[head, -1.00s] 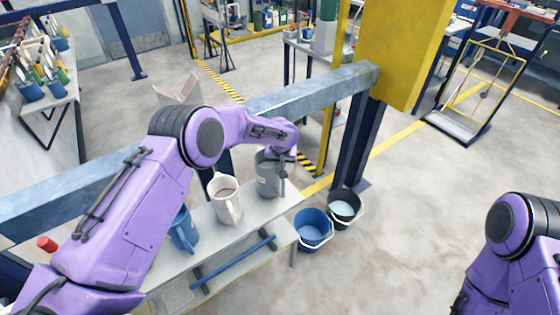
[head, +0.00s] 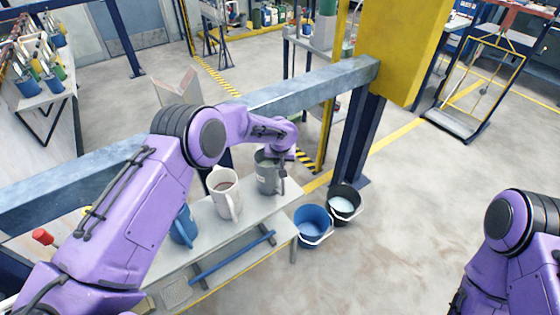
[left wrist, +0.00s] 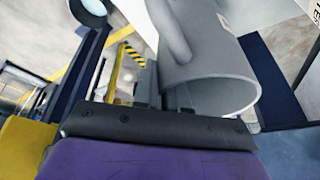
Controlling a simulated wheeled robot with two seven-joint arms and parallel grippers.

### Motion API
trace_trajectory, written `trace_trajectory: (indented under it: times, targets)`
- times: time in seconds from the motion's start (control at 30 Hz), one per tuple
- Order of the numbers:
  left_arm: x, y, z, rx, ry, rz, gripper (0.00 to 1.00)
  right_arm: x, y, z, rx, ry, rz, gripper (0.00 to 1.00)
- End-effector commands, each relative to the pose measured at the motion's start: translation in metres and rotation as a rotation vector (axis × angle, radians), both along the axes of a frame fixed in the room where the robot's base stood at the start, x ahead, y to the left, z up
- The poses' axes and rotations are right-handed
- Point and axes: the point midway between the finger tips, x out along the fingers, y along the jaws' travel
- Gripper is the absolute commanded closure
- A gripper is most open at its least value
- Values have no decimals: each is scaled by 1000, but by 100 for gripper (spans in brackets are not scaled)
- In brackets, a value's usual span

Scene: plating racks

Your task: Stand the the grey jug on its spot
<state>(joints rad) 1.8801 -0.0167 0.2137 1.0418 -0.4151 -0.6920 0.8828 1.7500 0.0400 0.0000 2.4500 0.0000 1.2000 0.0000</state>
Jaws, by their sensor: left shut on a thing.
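The grey jug (head: 267,178) is upright at the right end of a pale bench, to the right of a white jug. My left gripper (head: 281,163) reaches it from above and behind and is shut on it near the rim. In the left wrist view, the grey jug (left wrist: 208,60) fills the upper right with its open mouth, and the left gripper (left wrist: 176,98) is at its wall. Whether the jug's base touches the bench cannot be told. My right arm shows at the right edge, but its gripper is out of frame.
The white jug (head: 223,190) and a blue jug (head: 183,227) stand along the bench (head: 250,213). A blue bucket (head: 312,226) and a black bucket (head: 344,204) stand on the floor to the right. A grey beam (head: 310,88) and yellow post (head: 402,50) rise behind.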

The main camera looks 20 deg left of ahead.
Motion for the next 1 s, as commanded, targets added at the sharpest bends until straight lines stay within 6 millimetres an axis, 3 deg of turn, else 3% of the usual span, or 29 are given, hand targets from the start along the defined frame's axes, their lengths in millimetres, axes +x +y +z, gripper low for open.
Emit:
trace_trajectory:
  times: [0.07,0.1,0.17,0.53,0.9,1.0]
  targets:
    - [1,0,-1,1,-3,0,100,0,0,-2,0,0,0,57]
    - [1,0,0,1,-3,0,79,0,0,-1,0,0,0,57]
    - [1,0,0,1,-3,0,59,0,0,-1,0,0,0,57]
    - [-2,-1,5,1,-1,-1,58,0,0,-4,0,0,0,57]
    - [-27,-9,80,0,-5,-1,58,0,0,-23,0,0,0,57]
    - [-32,-11,92,1,-3,0,58,0,0,-25,0,0,0,57]
